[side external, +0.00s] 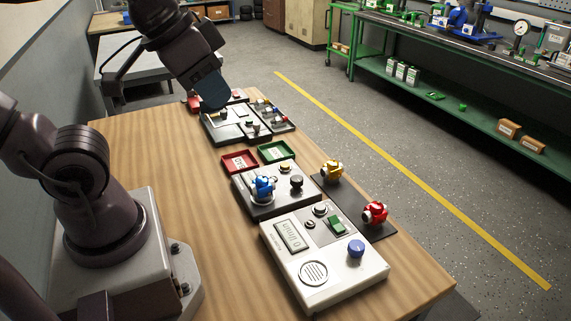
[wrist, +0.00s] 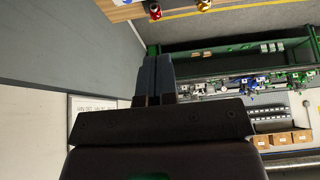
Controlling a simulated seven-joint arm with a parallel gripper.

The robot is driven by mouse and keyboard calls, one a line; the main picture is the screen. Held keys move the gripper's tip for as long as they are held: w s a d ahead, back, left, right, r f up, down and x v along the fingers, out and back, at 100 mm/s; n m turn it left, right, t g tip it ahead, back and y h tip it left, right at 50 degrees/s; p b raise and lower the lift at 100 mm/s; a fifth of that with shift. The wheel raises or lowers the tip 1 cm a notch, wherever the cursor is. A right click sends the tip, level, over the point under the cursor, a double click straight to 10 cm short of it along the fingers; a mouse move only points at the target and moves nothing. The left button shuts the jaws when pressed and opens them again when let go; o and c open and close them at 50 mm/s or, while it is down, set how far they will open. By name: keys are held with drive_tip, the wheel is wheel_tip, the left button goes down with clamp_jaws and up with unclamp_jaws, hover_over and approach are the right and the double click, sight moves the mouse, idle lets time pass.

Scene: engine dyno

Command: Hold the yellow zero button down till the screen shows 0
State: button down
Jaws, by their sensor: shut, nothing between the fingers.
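A white console (side external: 345,275) in front carries a grey screen (side external: 291,236) with digits too small to read. My gripper (side external: 214,98) is in the air towards the far end of the bench, away from the yellow button. In the wrist view my gripper's fingers (wrist: 153,72) are together and empty. The button and screen are not in the wrist view.
A yellow model (side external: 332,170) and a red model (side external: 375,212) stand on a dark mat. Red (side external: 240,161) and green (side external: 276,152) trays lie behind the dark box. Other panels (side external: 222,130) sit below my gripper.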

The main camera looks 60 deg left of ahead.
drive_tip(key=shift+a, duration=0.1)
drive_tip(key=m+t+y, duration=0.1)
drive_tip(key=m+t, duration=0.3)
drive_tip(key=m, duration=0.4)
hover_over(285, 166)
wheel_tip(285, 166, down, 21)
drive_tip(key=shift+r, duration=0.15)
drive_tip(key=shift+f, duration=4.45)
